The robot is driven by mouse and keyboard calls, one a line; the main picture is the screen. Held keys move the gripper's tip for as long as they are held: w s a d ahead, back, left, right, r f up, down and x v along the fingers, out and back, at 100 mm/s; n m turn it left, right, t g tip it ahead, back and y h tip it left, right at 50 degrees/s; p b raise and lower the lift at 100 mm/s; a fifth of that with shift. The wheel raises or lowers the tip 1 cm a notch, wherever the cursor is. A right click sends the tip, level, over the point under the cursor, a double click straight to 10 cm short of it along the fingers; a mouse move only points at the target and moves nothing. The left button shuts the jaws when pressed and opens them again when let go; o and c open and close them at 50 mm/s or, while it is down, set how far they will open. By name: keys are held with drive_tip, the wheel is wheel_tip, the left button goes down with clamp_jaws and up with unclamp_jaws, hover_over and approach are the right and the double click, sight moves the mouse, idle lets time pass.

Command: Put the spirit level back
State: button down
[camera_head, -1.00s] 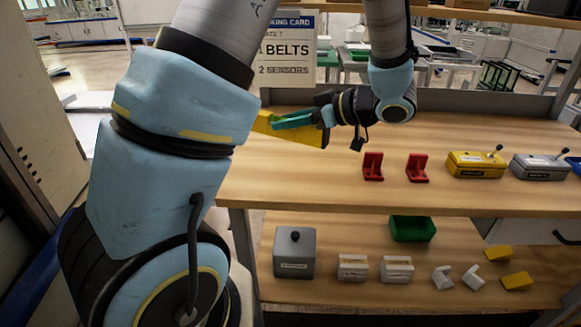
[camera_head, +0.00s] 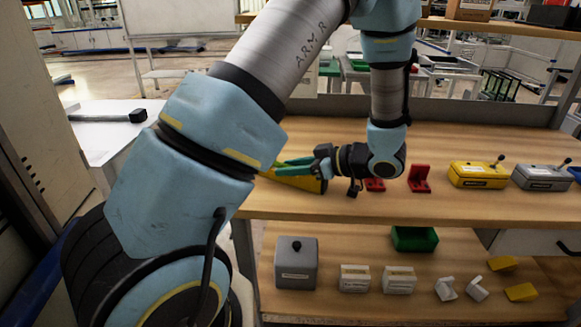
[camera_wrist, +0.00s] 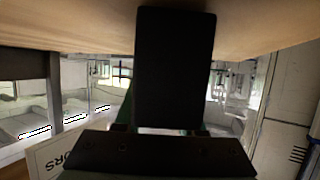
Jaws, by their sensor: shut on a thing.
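The yellow spirit level (camera_head: 308,184) is in my gripper (camera_head: 288,168) in the head view, over the left part of the upper wooden bench top (camera_head: 450,135). The green fingers are shut on it. My own arm covers its left end. I cannot tell whether it touches the bench top or hangs just above it. In the wrist view a dark block fills the middle, the green fingers show only in part behind it, and the level cannot be made out.
Two red angle brackets (camera_head: 419,180) stand beside my wrist, one partly hidden. A yellow box (camera_head: 477,175) and a grey box (camera_head: 541,177) sit further right. The lower shelf (camera_head: 330,309) holds a grey block (camera_head: 296,262) and a green bin (camera_head: 414,238). The rear bench top is clear.

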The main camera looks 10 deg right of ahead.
drive_tip(key=shift+f, duration=0.15)
drive_tip(key=c, duration=0.5)
unclamp_jaws()
drive_tip(key=shift+r, duration=0.2)
drive_tip(key=b+v, duration=0.1)
drive_tip(key=v, duration=1.1)
